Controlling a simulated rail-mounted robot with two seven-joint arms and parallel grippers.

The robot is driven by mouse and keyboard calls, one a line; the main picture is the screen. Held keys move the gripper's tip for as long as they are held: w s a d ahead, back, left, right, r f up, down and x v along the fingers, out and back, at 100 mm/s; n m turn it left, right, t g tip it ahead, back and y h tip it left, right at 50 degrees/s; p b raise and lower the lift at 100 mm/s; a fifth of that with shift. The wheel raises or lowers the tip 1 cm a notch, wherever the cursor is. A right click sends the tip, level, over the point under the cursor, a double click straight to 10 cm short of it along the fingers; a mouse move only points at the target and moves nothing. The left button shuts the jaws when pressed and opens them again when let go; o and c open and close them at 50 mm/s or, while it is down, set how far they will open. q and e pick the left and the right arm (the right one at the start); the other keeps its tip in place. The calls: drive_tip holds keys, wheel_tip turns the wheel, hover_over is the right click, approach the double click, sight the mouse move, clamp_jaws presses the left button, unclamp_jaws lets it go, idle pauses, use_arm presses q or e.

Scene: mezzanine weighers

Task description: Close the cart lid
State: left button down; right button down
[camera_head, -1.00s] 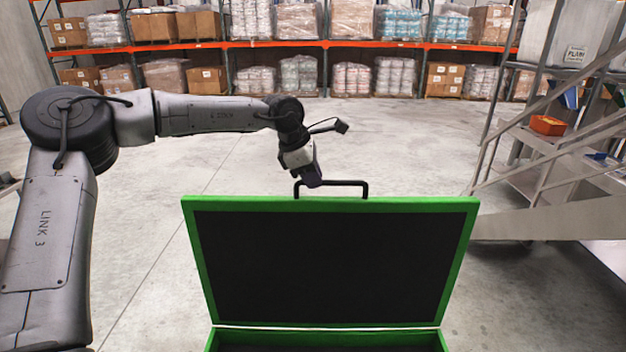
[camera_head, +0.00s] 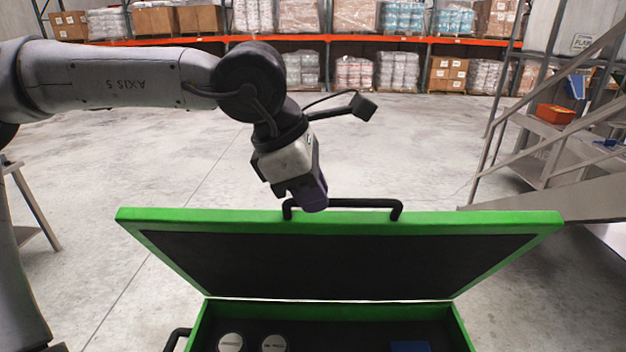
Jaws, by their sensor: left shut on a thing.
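The green cart lid (camera_head: 340,222) with its dark inner face is tilted partway over the green cart box (camera_head: 208,318), hinge side at the box's far edge hidden from clear view. A black bar handle (camera_head: 365,203) stands on the lid's upper edge. My left gripper (camera_head: 306,200) is at the left part of this handle and shut on it; its fingertips are partly hidden. My right gripper is not in view.
Inside the box are two round white-topped things (camera_head: 231,343) and a blue thing (camera_head: 410,346). A metal staircase (camera_head: 560,150) with an orange bin (camera_head: 556,113) stands at the right. Pallet racks (camera_head: 330,41) line the back. The floor between is clear.

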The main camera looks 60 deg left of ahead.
use_arm(q)
drive_tip(key=shift+s+d+f+b, duration=0.2)
drive_tip(key=shift+s+d+f, duration=0.1)
drive_tip(key=shift+d, duration=0.2)
drive_tip(key=shift+s+d+f+b, duration=0.2)
drive_tip(key=shift+s+d, duration=0.1)
drive_tip(key=shift+d, duration=0.15)
drive_tip(key=c, duration=1.1)
unclamp_jaws()
drive_tip(key=shift+r, duration=0.1)
drive_tip(key=p+v, duration=0.1)
drive_tip(key=v, duration=1.2)
drive_tip(key=shift+s+a+r, duration=0.1)
drive_tip(key=shift+s+r, duration=0.05)
drive_tip(key=shift+r, duration=0.2)
drive_tip(key=shift+c, duration=0.6)
